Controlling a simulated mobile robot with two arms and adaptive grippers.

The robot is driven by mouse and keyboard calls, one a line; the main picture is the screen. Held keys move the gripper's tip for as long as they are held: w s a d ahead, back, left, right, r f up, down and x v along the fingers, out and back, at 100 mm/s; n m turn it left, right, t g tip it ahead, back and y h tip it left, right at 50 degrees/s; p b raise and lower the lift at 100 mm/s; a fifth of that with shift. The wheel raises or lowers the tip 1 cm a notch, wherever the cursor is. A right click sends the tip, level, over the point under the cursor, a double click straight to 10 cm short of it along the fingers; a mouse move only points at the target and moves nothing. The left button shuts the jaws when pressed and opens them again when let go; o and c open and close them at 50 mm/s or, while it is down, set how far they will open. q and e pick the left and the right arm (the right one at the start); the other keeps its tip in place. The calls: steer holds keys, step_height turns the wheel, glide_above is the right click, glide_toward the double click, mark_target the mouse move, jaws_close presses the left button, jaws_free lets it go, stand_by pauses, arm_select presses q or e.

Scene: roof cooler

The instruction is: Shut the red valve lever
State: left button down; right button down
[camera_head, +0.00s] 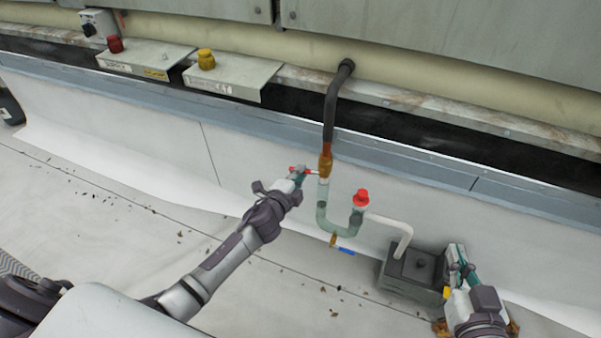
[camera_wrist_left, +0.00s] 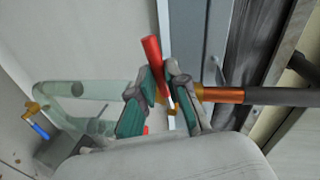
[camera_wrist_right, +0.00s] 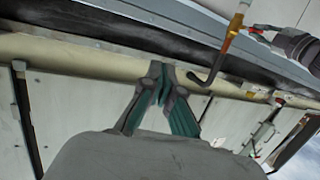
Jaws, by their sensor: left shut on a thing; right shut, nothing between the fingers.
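The red valve lever (camera_head: 303,171) sits on the brass valve (camera_head: 325,165) at the foot of the dark pipe and points left from it. In the left wrist view the red lever (camera_wrist_left: 153,57) passes between the fingers of my left gripper (camera_wrist_left: 160,95). My left gripper (camera_head: 296,173) is shut on the lever, and its fingers hide part of it. My right gripper (camera_head: 460,265) is at the lower right beside a grey box; in the right wrist view its fingers (camera_wrist_right: 160,88) are together and empty.
A clear U-shaped trap (camera_head: 323,212) with a red cap (camera_head: 361,197) hangs below the valve. A blue-handled valve (camera_head: 346,251) is under it. A white pipe leads to the grey box (camera_head: 408,272). Red (camera_head: 115,44) and yellow (camera_head: 206,59) knobs stand on ledges at the upper left.

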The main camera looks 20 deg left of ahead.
arm_select(q)
steer(key=shift+r+m+y+p, duration=0.3)
steer(key=shift+r+m+p, duration=0.3)
steer(key=shift+m, duration=0.4)
arm_select(e)
steer(key=s+d+f+g+h, duration=0.1)
steer(key=s+f+g, duration=0.2)
steer(key=f, duration=0.2)
steer(key=shift+d+f+g, duration=0.15)
steer(key=shift+d+g, duration=0.1)
steer(key=shift+g, duration=0.15)
arm_select(q)
steer(key=c, duration=1.2)
jaws_free()
steer(key=shift+d, duration=0.1)
steer(key=shift+o, duration=0.2)
steer(key=s+r, duration=0.2)
steer(key=s, duration=0.9)
steer(key=shift+s+a+r, duration=0.15)
steer(key=shift+s+a, duration=0.1)
steer(key=shift+s, duration=0.15)
